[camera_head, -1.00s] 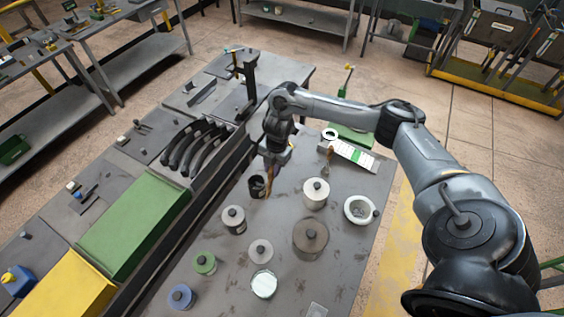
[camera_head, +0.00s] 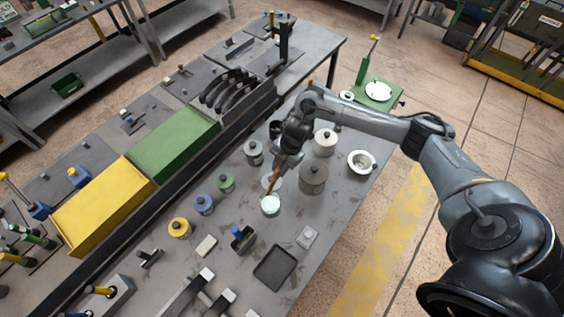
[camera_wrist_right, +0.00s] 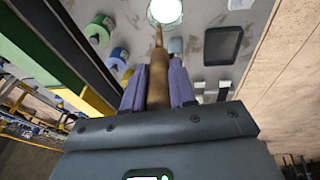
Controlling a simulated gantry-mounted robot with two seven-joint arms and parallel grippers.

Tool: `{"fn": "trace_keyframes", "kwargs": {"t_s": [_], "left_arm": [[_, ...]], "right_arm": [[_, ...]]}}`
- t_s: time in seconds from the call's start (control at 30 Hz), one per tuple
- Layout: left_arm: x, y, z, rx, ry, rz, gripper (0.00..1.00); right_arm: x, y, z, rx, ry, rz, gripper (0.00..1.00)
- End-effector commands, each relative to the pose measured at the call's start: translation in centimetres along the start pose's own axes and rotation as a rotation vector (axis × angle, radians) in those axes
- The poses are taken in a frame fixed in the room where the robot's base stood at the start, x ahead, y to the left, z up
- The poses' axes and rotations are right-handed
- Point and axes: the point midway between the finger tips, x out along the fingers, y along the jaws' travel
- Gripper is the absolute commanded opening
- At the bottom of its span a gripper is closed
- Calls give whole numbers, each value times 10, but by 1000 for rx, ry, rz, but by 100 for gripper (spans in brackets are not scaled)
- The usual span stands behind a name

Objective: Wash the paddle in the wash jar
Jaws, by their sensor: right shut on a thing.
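My right gripper (camera_head: 283,167) is shut on the paddle (camera_head: 274,184), a brown wooden stick that points downward. In the right wrist view the purple fingers (camera_wrist_right: 158,72) hold its handle (camera_wrist_right: 158,85) from both sides. A jar with a pale mint-white round top (camera_head: 270,206) stands just below the paddle's lower end; it also shows in the right wrist view (camera_wrist_right: 165,10). The paddle tip overlaps the jar's far rim in the picture; I cannot tell whether it is inside. No label shows which jar is the wash jar. My left gripper is out of view.
A grey lidded jar (camera_head: 313,178), a white lidded jar (camera_head: 325,142) and a white bowl (camera_head: 361,163) stand to the right. Green (camera_head: 225,183), blue (camera_head: 203,204) and yellow (camera_head: 180,228) jars stand to the left. A dark tray (camera_head: 275,268) lies in front.

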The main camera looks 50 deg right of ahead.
Motion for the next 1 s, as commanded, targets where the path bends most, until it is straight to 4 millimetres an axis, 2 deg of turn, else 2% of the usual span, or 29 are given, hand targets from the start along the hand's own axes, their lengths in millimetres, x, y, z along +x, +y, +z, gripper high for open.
{"fn": "trace_keyframes", "kwargs": {"t_s": [0.37,0.8,1.0], "left_arm": [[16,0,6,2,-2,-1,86],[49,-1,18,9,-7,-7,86],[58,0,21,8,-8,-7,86]], "right_arm": [[16,-6,8,0,6,1,0],[47,-17,28,0,6,1,0],[64,-16,26,-1,7,1,0]]}}
